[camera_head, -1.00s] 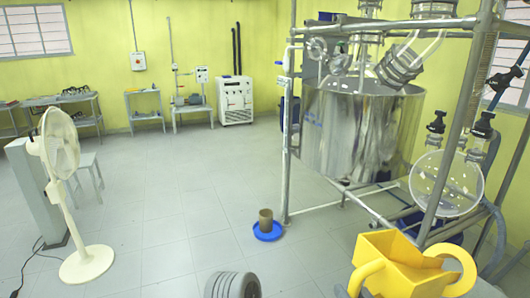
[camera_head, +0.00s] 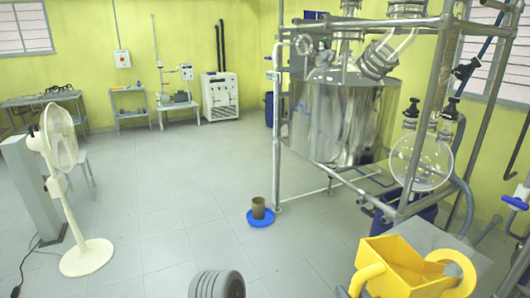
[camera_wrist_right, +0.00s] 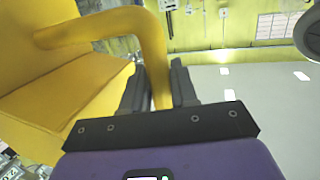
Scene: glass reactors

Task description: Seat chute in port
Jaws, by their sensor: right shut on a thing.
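The yellow chute (camera_head: 405,268) is a hopper with thick curved handles, at the lower right of the head view. In the right wrist view the chute (camera_wrist_right: 60,75) fills the left side. My right gripper (camera_wrist_right: 158,88) is shut on one of its handles, which passes between the two dark fingers. The chute is held up in front of the reactor frame, apart from the reactor. The steel reactor vessel (camera_head: 342,118) stands in a pipe frame. Its lid has several fittings, one a tilted metal neck (camera_head: 376,60). I cannot tell which opening is the port. My left gripper is out of view.
A round glass flask (camera_head: 420,162) hangs on the frame, behind and above the chute. A grey surface (camera_head: 425,236) lies behind the chute. A blue dish (camera_head: 260,219) with a brown cup is on the floor.

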